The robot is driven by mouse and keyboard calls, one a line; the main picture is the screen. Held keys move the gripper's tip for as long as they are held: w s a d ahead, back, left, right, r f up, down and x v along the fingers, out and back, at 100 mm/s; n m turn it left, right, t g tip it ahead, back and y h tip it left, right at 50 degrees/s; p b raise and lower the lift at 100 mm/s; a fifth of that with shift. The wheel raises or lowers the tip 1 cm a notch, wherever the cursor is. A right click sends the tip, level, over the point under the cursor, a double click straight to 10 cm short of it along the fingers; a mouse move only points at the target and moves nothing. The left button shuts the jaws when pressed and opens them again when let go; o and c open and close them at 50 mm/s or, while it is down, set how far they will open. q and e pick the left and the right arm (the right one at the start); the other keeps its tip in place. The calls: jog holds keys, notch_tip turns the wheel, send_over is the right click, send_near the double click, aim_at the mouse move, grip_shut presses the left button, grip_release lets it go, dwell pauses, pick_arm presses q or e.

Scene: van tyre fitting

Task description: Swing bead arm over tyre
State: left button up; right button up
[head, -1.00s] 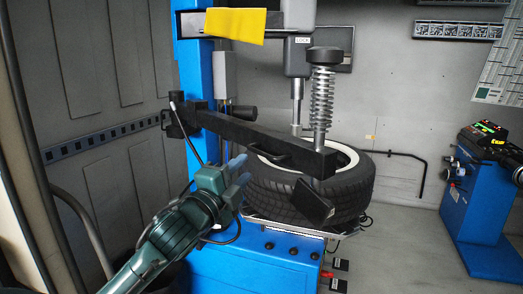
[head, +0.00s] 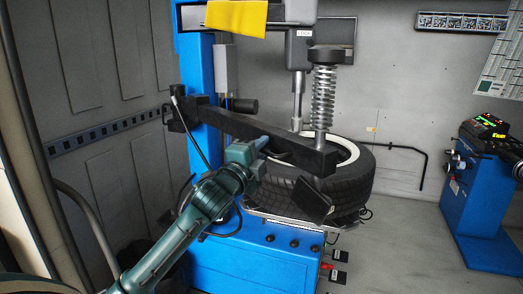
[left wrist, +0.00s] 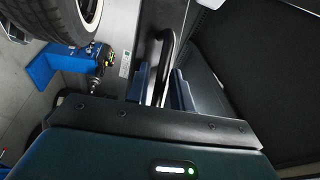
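The bead arm (head: 220,122) is a black bar reaching from the blue column out to the right, its outer end above the near part of the tyre (head: 345,188). A spring post (head: 323,95) and a black pad (head: 312,201) are at that end. The tyre lies flat on the machine. My left gripper (head: 262,147) is at the bar's near side, by its handle. In the left wrist view, the curved black handle (left wrist: 164,60) runs between the two fingers (left wrist: 160,90), with gaps visible, so the gripper looks open around it. My right gripper is not in view.
A blue balancer (head: 482,200) stands at the right, clear floor between. A curved grey pipe (head: 88,228) is at the left.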

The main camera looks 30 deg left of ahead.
pick_arm(q)
grip_shut()
dwell(0.3)
jog(key=shift+w, duration=0.1)
